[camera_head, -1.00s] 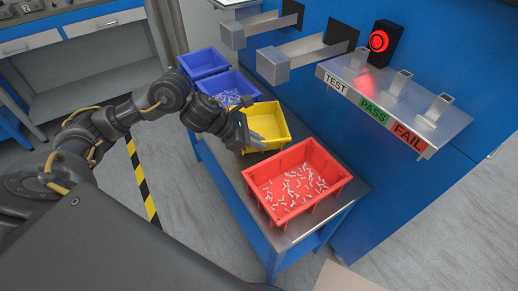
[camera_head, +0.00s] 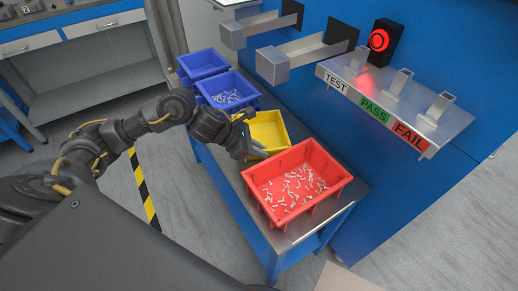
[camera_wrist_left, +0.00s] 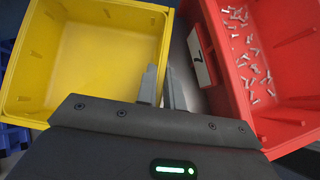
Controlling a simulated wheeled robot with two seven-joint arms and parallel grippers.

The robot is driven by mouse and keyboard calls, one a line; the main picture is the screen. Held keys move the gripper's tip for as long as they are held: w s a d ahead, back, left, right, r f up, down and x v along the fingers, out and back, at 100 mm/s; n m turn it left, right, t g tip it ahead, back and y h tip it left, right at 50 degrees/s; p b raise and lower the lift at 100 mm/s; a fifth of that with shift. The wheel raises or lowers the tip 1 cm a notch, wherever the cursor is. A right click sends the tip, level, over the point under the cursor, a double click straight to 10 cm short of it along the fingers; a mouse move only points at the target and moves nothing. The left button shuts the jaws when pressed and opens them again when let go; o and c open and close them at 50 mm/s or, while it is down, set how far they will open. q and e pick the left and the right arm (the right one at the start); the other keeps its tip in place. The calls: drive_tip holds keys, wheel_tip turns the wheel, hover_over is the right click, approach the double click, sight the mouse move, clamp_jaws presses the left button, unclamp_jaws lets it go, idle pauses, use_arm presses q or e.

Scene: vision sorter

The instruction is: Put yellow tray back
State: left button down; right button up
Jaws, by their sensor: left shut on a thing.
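The yellow tray (camera_head: 270,131) stands on the metal-topped bench between a blue tray and the red tray. It looks empty in the left wrist view (camera_wrist_left: 90,60). My left gripper (camera_head: 257,150) is at the tray's near side. In the left wrist view its fingers (camera_wrist_left: 160,88) are at the tray's right wall, one on the inner side and one on the outer side, and they are shut on that wall. The arm hides part of the tray's left side in the head view. My right gripper is not in view.
The red tray (camera_head: 322,161) with several small white parts stands close beside the yellow one. Two blue trays (camera_head: 204,67) stand behind; the nearer (camera_head: 246,99) holds white parts. A shelf labelled TEST, PASS and FAIL (camera_head: 428,148) juts from the blue wall at right.

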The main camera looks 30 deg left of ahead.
use_arm(q)
drive_tip(key=c, duration=1.8)
unclamp_jaws()
drive_tip(key=shift+o, duration=1.3)
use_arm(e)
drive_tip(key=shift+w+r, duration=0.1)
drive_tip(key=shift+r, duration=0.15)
use_arm(q)
drive_tip(key=shift+r+p, duration=0.25)
drive_tip(key=shift+p, duration=0.1)
drive_tip(key=shift+v, duration=5.9)
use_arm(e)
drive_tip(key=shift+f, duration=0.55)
